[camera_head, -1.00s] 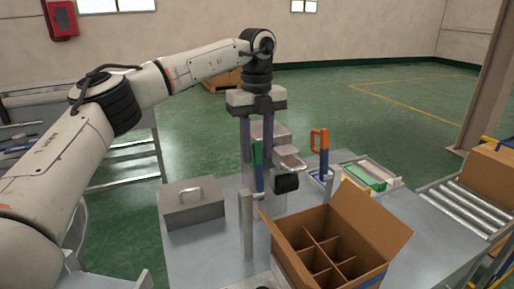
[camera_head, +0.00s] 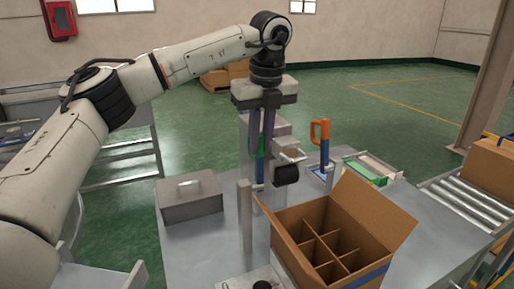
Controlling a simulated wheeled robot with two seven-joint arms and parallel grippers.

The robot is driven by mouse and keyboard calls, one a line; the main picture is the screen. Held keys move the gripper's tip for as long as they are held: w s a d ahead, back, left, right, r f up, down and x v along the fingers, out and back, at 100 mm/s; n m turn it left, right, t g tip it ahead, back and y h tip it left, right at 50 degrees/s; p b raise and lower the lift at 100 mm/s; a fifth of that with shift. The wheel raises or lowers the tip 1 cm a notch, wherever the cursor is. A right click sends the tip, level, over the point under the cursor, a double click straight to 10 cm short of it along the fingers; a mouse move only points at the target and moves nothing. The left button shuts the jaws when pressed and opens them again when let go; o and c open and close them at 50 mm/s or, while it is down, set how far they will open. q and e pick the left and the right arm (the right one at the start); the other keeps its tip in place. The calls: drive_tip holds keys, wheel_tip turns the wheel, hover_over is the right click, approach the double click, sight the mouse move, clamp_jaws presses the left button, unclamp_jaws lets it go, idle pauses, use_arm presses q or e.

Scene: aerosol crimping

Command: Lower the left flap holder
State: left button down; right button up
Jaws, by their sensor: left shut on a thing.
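A green handle (camera_head: 261,146) on a blue stem stands behind the carton; it appears to belong to the left flap holder. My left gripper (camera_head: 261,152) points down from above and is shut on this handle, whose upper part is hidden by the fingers. A similar orange handle (camera_head: 320,131) on a blue stem stands upright to the right, apart from my gripper. The open carton (camera_head: 345,262) with inner dividers stands in front, with its flaps raised. My right gripper is not in view.
A grey box with a top handle (camera_head: 190,205) sits at the table's left. A metal post (camera_head: 245,220) stands beside the carton's left edge. A black cylindrical part (camera_head: 286,175) is close to my gripper. A roller conveyor (camera_head: 462,200) carrying a brown carton (camera_head: 494,165) is at right.

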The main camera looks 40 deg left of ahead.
use_arm(q)
drive_tip(key=d+y+b, duration=0.1)
drive_tip(key=b, duration=0.1)
drive_tip(key=s+d+f+t+y+b, duration=0.1)
drive_tip(key=shift+s+d+b, duration=0.1)
drive_tip(key=shift+d+b, duration=0.1)
drive_tip(key=shift+b, duration=0.2)
drive_tip(key=shift+s+d+f+t+y+b, duration=0.1)
drive_tip(key=shift+s+d+t+y+b, duration=0.25)
drive_tip(key=shift+d+y+b, duration=0.25)
drive_tip(key=shift+s+d+t+y+b, duration=0.35)
drive_tip(key=shift+d+y, duration=0.25)
drive_tip(key=shift+y, duration=0.1)
